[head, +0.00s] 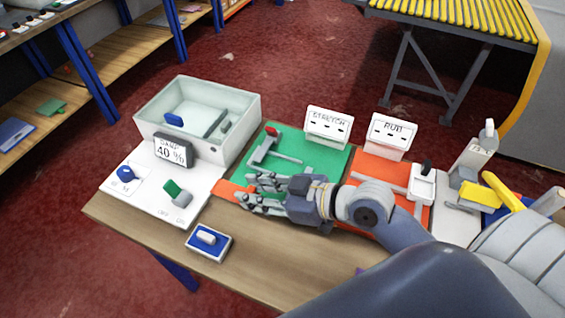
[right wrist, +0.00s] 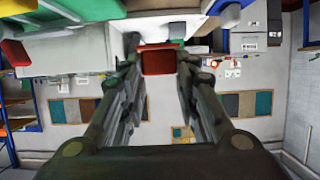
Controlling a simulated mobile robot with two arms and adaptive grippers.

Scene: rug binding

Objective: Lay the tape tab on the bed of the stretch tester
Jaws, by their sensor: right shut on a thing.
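The stretch tester (head: 320,165) is a green plate with a "STRETCH" sign (head: 328,123) at its back right and a grey clamp with a red knob (head: 270,132) near its back left. My right gripper (head: 247,192) is at the plate's front left, low over the table. It is shut on an orange-red tab (head: 229,188), whose end sticks out to the left past the fingers. The tab also shows between the fingers in the right wrist view (right wrist: 158,62). Whether the tab touches the plate or the table cannot be told. My left gripper is not in view.
A white tub with a "DAMP 40 %" display (head: 173,151) and a white switch panel (head: 150,193) stand left. A small blue tray (head: 209,243) lies in front. The orange "RUB" tester (head: 372,170) is right, partly behind my arm. The table's front (head: 270,265) is mostly bare.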

